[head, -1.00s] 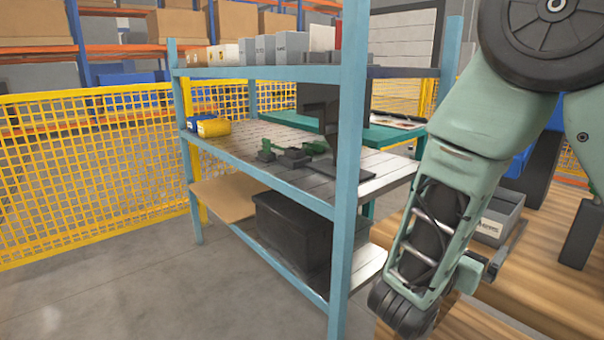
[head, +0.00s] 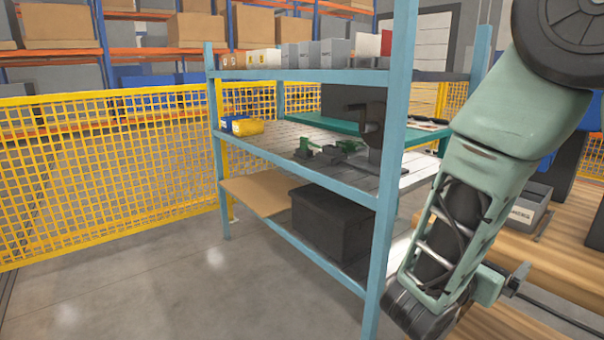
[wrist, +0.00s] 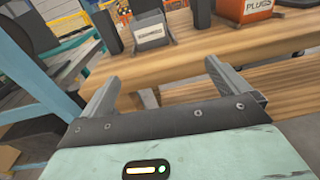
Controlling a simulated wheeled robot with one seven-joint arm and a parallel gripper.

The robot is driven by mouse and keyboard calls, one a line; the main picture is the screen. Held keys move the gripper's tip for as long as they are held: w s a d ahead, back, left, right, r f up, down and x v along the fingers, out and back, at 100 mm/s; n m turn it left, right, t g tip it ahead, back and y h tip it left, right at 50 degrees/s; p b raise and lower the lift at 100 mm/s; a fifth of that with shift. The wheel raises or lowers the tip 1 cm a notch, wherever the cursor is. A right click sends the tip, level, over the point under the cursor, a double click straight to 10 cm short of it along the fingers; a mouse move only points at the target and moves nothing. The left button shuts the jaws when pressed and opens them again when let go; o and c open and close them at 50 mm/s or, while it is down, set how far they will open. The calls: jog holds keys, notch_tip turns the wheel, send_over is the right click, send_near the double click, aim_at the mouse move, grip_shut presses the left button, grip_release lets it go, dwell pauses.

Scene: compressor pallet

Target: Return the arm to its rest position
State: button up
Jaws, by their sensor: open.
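The fingers point toward wooden boards (wrist: 200,60).
A blue shelf rack (head: 398,150) stands close to the left of my arm. It holds a black bin (head: 332,222), green tools (head: 318,150) and a yellow item (head: 248,127). A grey bin (head: 528,205) is at right. Bare floor (head: 190,280) lies at lower left. An orange plugs bin (wrist: 258,8) is ahead.

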jog(key=s+a+f+m+g+y, duration=0.25)
jog(key=s+m+g, duration=0.25)
jog(key=s, duration=0.3)
jog(key=s+a+f+m+g+y, duration=0.1)
jog(key=s+f+m+g+y, duration=0.15)
jog(key=s+m+g, duration=0.35)
jog(key=s+a+r+m+t+y, duration=0.1)
jog(key=s+a+m+y, duration=0.3)
jog(key=a, duration=0.3)
jog(key=s+a+r+m+y, duration=0.1)
jog(key=s+a+m+y, duration=0.1)
jog(key=s+a+y, duration=0.35)
notch_tip(320, 180, up, 20)
jog(key=w+a+p, duration=0.1)
jog(key=p, duration=1.9)
jog(key=shift+w+a+r, duration=0.15)
jog(key=shift+a+r, duration=0.1)
